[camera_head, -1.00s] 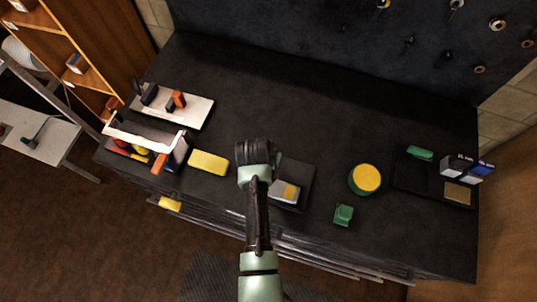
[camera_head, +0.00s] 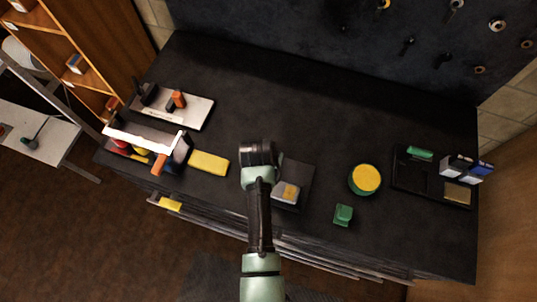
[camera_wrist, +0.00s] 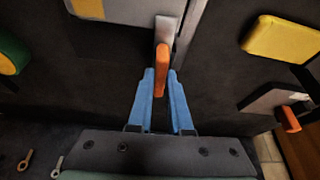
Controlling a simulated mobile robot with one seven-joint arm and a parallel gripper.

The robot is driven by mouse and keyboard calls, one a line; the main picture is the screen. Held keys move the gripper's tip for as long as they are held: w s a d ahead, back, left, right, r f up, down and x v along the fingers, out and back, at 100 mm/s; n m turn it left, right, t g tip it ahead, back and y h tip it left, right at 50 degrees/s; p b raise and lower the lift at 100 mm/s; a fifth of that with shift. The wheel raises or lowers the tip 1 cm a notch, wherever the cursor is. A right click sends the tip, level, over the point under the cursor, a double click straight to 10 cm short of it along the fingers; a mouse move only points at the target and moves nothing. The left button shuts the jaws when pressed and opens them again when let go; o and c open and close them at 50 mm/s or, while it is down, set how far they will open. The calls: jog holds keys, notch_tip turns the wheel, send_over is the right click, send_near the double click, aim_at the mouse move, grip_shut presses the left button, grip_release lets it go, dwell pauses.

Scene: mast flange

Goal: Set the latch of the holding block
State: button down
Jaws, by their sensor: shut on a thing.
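The holding block (camera_head: 300,175) is a dark block on the bench, just right of my wrist in the head view. A grey piece with a yellow patch (camera_wrist: 88,9) sits on it. In the head view, my wrist hides the fingers and the latch.
A yellow block (camera_head: 208,162) lies to the left, near a white-framed toolbox (camera_head: 145,138). A white plate with an orange-handled clamp (camera_head: 200,110) is farther back. A green-and-yellow round container (camera_head: 364,180) and a green block (camera_head: 343,215) stand to the right. The back centre is clear.

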jog(key=n+y, duration=0.1)
jog(key=n, duration=0.3)
jog(key=shift+d, duration=0.15)
jog(key=n+y, duration=0.2)
jog(key=n, duration=0.2)
jog(key=shift+d+f+n+b, duration=0.1)
jog(key=shift+n+b, duration=0.2)
jog(key=shift+b, duration=0.05)
jog(key=n+g+y+b, duration=0.1)
jog(key=n+b, duration=0.1)
jog(key=n, duration=0.2)
jog(key=shift+w+d+n, duration=0.1)
jog(key=shift+n, duration=0.2)
jog(key=shift+n+g+y+b, duration=0.6)
jog(key=shift+n+g+b, duration=0.3)
jog(key=shift+n+b, duration=0.8)
jog(key=shift+n, duration=0.4)
jog(key=c, duration=0.8)
grip_release()
jog(key=shift+c, duration=0.2)
